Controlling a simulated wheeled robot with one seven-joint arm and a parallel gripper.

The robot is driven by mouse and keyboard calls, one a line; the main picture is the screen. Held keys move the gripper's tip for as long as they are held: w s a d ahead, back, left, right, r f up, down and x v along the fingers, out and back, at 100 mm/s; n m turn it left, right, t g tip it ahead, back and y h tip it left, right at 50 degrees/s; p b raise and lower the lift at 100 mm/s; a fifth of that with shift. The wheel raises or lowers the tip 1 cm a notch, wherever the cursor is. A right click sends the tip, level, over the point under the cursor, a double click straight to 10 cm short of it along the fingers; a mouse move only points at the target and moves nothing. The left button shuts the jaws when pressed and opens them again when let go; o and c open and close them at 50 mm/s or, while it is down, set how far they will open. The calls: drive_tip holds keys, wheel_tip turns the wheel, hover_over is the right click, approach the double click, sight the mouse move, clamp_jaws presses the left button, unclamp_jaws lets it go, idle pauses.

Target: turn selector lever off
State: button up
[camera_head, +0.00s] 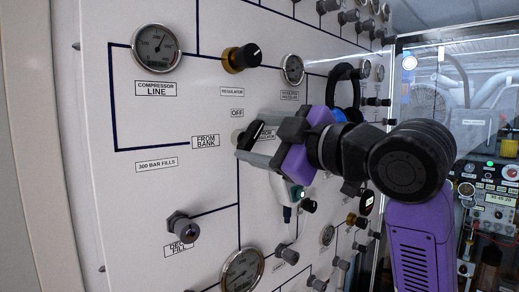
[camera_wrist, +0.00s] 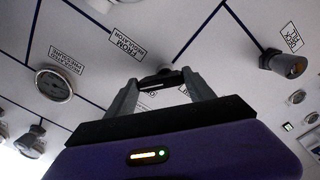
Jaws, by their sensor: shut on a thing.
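The selector lever (camera_head: 255,131) is a black handle on the white panel, just below the OFF label (camera_head: 237,113) and right of the FROM BANK label (camera_head: 205,141). My gripper (camera_head: 248,146) reaches it from the right, with its grey fingers at the lever. In the wrist view, the dark lever (camera_wrist: 162,78) sits between the two fingertips of my gripper (camera_wrist: 160,84), which is shut on it. The fingers and purple gripper body hide part of the lever and the label behind it. I cannot tell the lever's exact angle.
The black-and-brass regulator knob (camera_head: 241,58) sticks out above the lever. The DECK FILL fitting (camera_head: 182,228) and a round gauge (camera_head: 242,270) are below. The compressor line gauge (camera_head: 157,47) is upper left. More knobs and gauges crowd the panel's right side.

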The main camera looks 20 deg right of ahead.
drive_tip(key=n+b, duration=0.2)
drive_tip(key=n, duration=0.2)
drive_tip(key=shift+a+n, duration=0.15)
drive_tip(key=shift+n, duration=0.15)
drive_tip(key=shift+s+a+r+n+b, duration=0.1)
drive_tip(key=shift+n+b, duration=0.4)
drive_tip(key=shift+n, duration=0.3)
drive_tip(key=shift+a+n+b, duration=0.1)
drive_tip(key=shift+n+b, duration=0.35)
drive_tip(key=shift+n, duration=0.35)
drive_tip(key=o, duration=1.4)
drive_tip(key=shift+b+v, duration=0.95)
drive_tip(key=shift+v, duration=3)
drive_tip(key=shift+r, duration=0.1)
